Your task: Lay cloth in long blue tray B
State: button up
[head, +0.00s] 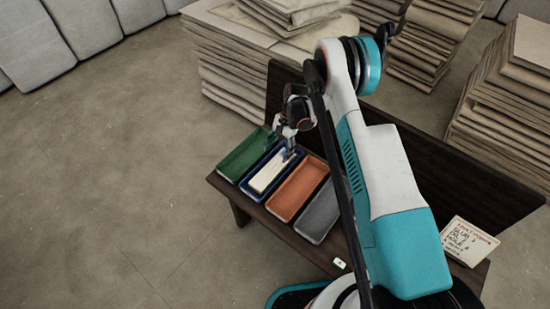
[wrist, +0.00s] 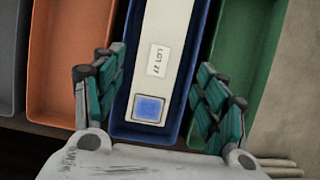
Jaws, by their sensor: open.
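The cream cloth (head: 266,176) lies flat as a long strip inside the long blue tray (head: 247,188). In the wrist view the cloth (wrist: 164,40) shows a label reading "LOT 27" and a blue square patch near its close end; the blue tray's walls (wrist: 193,75) stand on both sides of it. My gripper (wrist: 159,70) is open, its teal fingers apart on either side of the blue tray's near end, with nothing between them gripped. In the head view my gripper (head: 287,150) is over the far end of the tray. I cannot tell its exact height.
A green tray (head: 241,154) is left of the blue one; an orange tray (head: 297,189) and a grey tray (head: 320,213) are right. All stand on a dark wooden bench (head: 271,222). Board stacks (head: 225,65) are behind; floor at left is clear.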

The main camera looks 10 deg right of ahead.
jog(key=s+d+r+n+t+h, duration=0.1)
jog(key=s+d+r+n+t, duration=0.15)
jog(key=r, duration=1.55)
jog(key=s+d+r+n+t, duration=0.1)
jog(key=s+d+r+t, duration=0.15)
jog(key=r, duration=1.45)
jog(key=s+d+r+n+t+h, duration=0.1)
jog(key=s+d+r+n+t, duration=0.15)
jog(key=s+r, duration=0.9)
jog(key=s+d+n+t+h, duration=0.1)
jog(key=s+d+n+t, duration=0.2)
jog(key=s, duration=1)
jog(key=shift+s+d+f+p, duration=0.2)
jog(key=shift+s+f+p, duration=0.05)
jog(key=shift+s+p, duration=0.2)
